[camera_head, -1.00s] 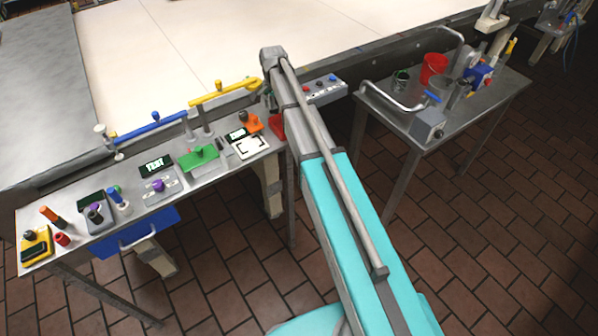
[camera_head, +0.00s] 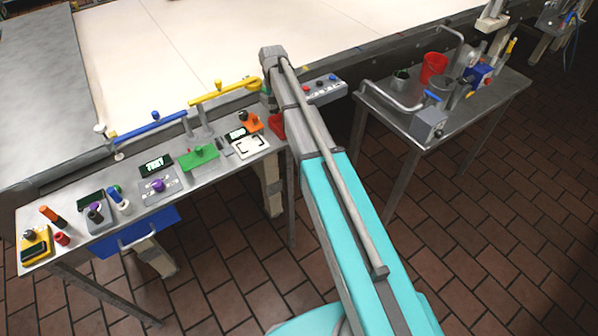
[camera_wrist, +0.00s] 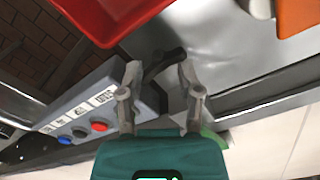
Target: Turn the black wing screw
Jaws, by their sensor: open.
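A black wing-shaped piece (camera_wrist: 166,61), which looks like the wing screw, lies between the fingertips in the wrist view, beside the end of a grey button box. My gripper (camera_wrist: 159,76) is open, with one finger on each side of it. I cannot tell whether either finger touches it. In the head view my own arm hides the gripper's fingers and the black piece.
The grey button box (camera_wrist: 82,112) with red, blue and black buttons sits close to the left finger. A red bin (camera_wrist: 108,14) is at the top of the wrist view. In the head view, a narrow metal table (camera_head: 55,193) holds several coloured devices.

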